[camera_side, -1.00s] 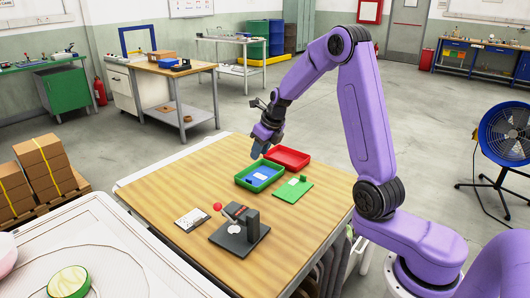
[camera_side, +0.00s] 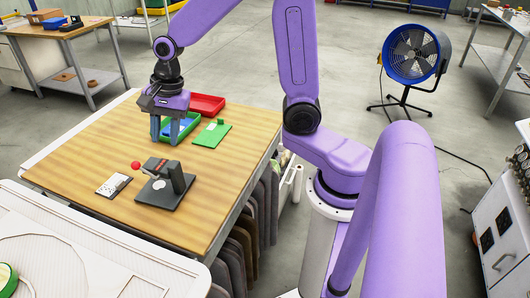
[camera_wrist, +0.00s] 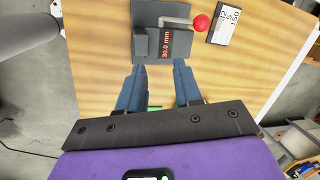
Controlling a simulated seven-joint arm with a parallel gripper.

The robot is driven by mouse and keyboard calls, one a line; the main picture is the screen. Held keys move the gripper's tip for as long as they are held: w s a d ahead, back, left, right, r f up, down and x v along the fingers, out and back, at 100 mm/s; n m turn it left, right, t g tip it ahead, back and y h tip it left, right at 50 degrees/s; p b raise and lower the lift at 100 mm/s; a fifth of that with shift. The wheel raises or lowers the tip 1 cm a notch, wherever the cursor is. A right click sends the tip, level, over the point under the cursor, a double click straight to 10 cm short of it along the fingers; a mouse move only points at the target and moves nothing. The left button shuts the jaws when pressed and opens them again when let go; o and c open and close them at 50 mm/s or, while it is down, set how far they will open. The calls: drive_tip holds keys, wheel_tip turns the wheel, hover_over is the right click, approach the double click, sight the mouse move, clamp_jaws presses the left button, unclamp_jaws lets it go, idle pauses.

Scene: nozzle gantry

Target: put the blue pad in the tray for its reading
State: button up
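A green tray (camera_side: 166,138) stands toward the back right of the wooden table, with a flat blue piece (camera_side: 184,121) inside; my gripper partly hides it, and I cannot tell whether the piece is the pad. A red tray (camera_side: 207,104) stands behind it. My gripper (camera_side: 166,141) points down in front of the green tray, its dark blue fingers apart. In the wrist view my gripper (camera_wrist: 160,85) shows nothing between its fingertips. A black gauge (camera_side: 168,192) with a red-knobbed lever stands nearer the camera. Its display (camera_wrist: 177,46) reads 30.0 mm.
A white card (camera_side: 114,185) with dark print lies left of the gauge. A green board (camera_side: 212,134) with a small green block (camera_side: 220,121) lies right of the green tray. The table's left part is clear. A blue fan (camera_side: 412,52) stands on the floor behind.

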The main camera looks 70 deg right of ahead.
drive_tip(key=s+n+g+h, duration=0.1)
drive_tip(key=s+n, duration=2.3)
drive_tip(key=n, duration=0.2)
drive_tip(key=shift+s+r+g, duration=0.3)
drive_tip(key=shift+g, duration=0.1)
drive_tip(key=shift+d, duration=0.1)
